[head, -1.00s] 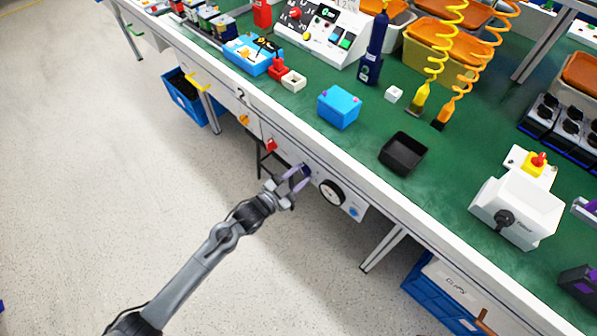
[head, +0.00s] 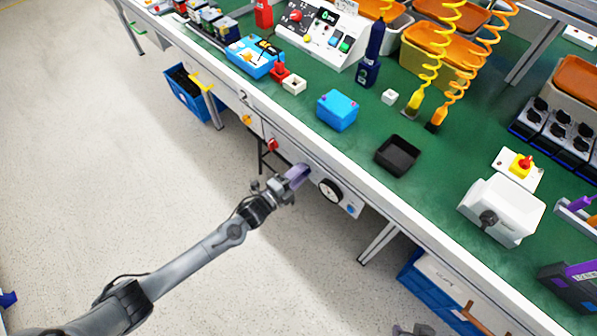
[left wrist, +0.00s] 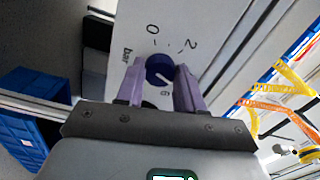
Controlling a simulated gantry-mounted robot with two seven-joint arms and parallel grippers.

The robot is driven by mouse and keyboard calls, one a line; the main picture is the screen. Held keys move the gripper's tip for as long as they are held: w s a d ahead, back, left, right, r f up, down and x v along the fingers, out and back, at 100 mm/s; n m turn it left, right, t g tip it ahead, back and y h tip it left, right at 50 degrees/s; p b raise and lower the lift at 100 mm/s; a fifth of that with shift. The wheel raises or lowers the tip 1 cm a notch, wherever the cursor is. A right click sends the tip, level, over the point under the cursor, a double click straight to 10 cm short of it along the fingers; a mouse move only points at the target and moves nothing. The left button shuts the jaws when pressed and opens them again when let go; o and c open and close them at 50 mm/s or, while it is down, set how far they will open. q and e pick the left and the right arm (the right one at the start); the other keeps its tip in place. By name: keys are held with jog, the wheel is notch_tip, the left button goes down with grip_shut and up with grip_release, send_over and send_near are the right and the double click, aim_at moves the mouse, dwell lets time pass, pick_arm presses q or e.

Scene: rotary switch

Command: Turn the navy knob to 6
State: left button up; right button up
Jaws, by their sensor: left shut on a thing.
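The navy knob (left wrist: 160,70) sits on a light panel (left wrist: 205,30) and shows in the left wrist view between the purple fingers of my left gripper (left wrist: 160,84). The fingers are shut on it from both sides. A pale pointer line on the knob slants toward the lower right, roughly toward the 6 printed below it. A 0, a 2 and "bar" are also printed around it. In the head view my left gripper (head: 298,176) reaches the panel under the bench edge and hides the knob. A grey part at the bottom edge may be my right gripper (head: 412,329); its fingers are not clear.
A round gauge (head: 330,190) is just right of the gripper, with a blue knob (head: 350,209) beyond it. A red knob (head: 272,145) is to the left on the panel. The green bench (head: 350,155) above holds a blue box and a black tray. Floor in front is clear.

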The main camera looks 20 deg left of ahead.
pick_arm(q)
jog(key=shift+m+p, duration=1.15)
jog(key=shift+m, duration=2.65)
jog(key=o, duration=1)
jog(key=shift+o, duration=0.2)
